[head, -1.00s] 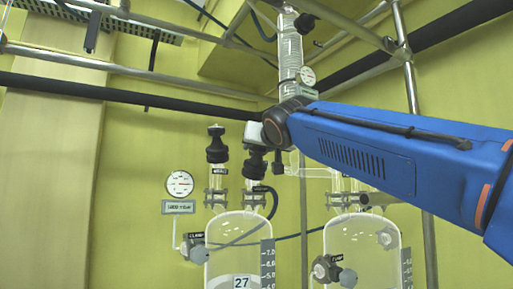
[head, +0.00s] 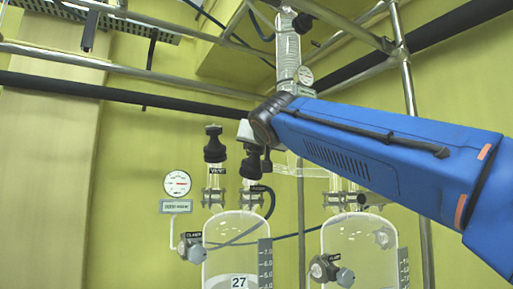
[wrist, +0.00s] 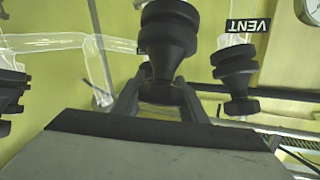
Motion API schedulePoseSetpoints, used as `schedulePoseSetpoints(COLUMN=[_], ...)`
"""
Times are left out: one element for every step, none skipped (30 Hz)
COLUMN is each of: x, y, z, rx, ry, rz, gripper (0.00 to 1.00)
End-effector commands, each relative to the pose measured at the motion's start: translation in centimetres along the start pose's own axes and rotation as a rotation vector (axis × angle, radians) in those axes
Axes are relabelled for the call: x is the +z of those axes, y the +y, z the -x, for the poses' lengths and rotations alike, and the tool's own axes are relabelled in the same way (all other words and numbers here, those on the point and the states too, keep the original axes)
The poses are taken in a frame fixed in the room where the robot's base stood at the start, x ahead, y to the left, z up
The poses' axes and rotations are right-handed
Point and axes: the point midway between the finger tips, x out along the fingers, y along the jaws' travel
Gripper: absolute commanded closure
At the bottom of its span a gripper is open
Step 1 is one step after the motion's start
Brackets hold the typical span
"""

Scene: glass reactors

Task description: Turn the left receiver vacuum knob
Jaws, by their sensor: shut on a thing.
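The left receiver is the clear glass vessel (head: 234,240) marked 27, with two black knobs on its top necks. Its vacuum knob (head: 251,168) is the right one, partly covered by my gripper (head: 252,148) in the head view. In the wrist view the black vacuum knob (wrist: 168,30) stands between the two dark fingers of my gripper (wrist: 160,88), which are shut on it. The vent knob (head: 214,148) is left of it in the head view and free. It also shows in the wrist view (wrist: 235,75), beside its VENT label.
A round gauge (head: 177,183) with a small display (head: 175,207) hangs left of the vessel; its text is too small to read. A second glass vessel (head: 362,245) stands at right. Metal rods and a dark pipe (head: 130,96) cross behind.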

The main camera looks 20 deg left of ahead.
Motion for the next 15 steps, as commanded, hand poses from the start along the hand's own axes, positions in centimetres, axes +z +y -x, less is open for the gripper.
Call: schedulePoseSetpoints(x=[0.10,0.10,0.09,0.09,0.08,0.07,0.07,0.06,0.06,0.05,0.05,0.04,0.02,0.01,-0.01], y=[-0.01,0.00,-0.01,-0.01,-0.01,-0.01,-0.01,-0.01,-0.01,-0.01,-0.01,-0.01,-0.01,-0.02,-0.02], z=[-0.02,-0.02,-0.02,-0.02,-0.02,-0.02,-0.01,-0.01,-0.01,-0.01,0.01,0.07,0.16,0.30,0.56], rx=[0.000,0.000,0.000,0.000,0.000,0.000,0.000,0.000,0.000,0.000,0.000,0.000,0.000,-0.001,-0.001], ry=[-0.002,-0.002,-0.002,-0.002,-0.002,-0.001,-0.001,-0.001,-0.001,-0.001,-0.001,-0.001,-0.001,-0.001,-0.001], rz=[0.000,0.000,0.000,0.000,0.000,0.000,0.000,0.000,0.000,0.000,0.000,0.000,0.000,0.000,0.000], gripper=[0.57,0.49,0.43,0.43,0.43,0.43,0.43,0.43,0.43,0.43,0.43,0.43,0.43,0.43,0.43])
